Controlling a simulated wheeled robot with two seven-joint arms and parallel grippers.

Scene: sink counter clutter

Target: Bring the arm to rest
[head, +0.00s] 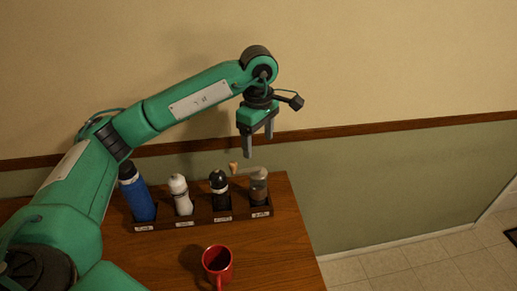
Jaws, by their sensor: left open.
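My left arm comes in from the left, and its left gripper (258,152) hangs above the back right part of the counter. Its fingers point down, apart and empty. It is above a dark rack (198,219) and does not appear to touch anything. My right gripper is not in view.
The rack holds a blue bottle (138,198), a white bottle (181,196), a black-topped bottle (220,192) and a grinder (259,188) with a crank. A red mug (217,265) stands in front on the wooden counter (280,250). A wall is behind; tiled floor lies right.

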